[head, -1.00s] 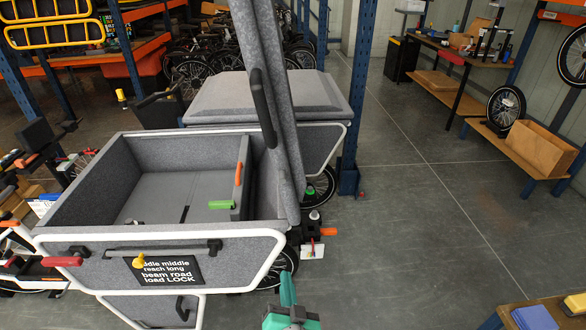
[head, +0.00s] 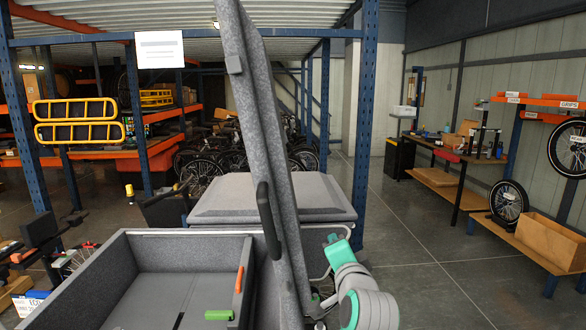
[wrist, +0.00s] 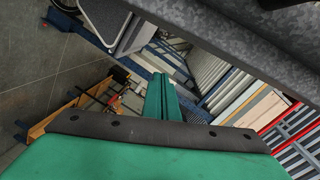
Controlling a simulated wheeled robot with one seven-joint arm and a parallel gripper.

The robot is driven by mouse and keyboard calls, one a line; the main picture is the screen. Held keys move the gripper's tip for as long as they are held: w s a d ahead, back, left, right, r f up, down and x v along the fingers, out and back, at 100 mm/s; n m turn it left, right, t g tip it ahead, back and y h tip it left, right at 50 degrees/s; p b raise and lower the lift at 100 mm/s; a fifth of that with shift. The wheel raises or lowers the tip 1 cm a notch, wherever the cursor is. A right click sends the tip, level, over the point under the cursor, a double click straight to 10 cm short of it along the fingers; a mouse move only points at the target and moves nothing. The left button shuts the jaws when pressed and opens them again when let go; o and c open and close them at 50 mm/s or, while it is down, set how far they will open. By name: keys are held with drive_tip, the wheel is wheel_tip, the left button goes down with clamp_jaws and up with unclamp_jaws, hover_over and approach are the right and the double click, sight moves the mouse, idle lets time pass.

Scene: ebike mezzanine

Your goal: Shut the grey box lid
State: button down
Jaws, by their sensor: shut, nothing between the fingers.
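The grey box (head: 90,280) stands open at the lower left of the head view, its inside showing. Its grey lid (head: 262,130) stands up nearly vertical at the box's right side, leaning slightly, with a black handle (head: 268,220) on its box-facing side. My teal arm reaches up just right of the lid in the head view. My gripper (wrist: 163,95) shows as green fingers pressed together and empty in the wrist view. A grey speckled surface, apparently the lid (wrist: 250,45), crosses the upper right there, close by. I cannot tell whether they touch.
A second, closed grey box (head: 270,197) stands behind the lid. A blue rack post (head: 365,120) rises behind on the right. A green-handled part (head: 218,314) and an orange one (head: 239,279) sit at the box's inner right. Floor (head: 430,250) is clear to the right.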

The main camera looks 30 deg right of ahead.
sight(275, 160)
drive_tip(key=s+a+r+t+y, duration=0.1)
drive_tip(key=a+r+y, duration=0.1)
drive_tip(key=r, duration=0.8)
drive_tip(key=s+a+r+t+y, duration=0.1)
drive_tip(key=a+r+t, duration=0.15)
drive_tip(key=r, duration=0.75)
drive_tip(key=w, duration=1.1)
drive_tip(key=shift+w+a+f+g, duration=0.25)
drive_tip(key=shift+w+f+g, duration=0.05)
drive_tip(key=shift+f+g, duration=0.15)
drive_tip(key=shift+a, duration=0.1)
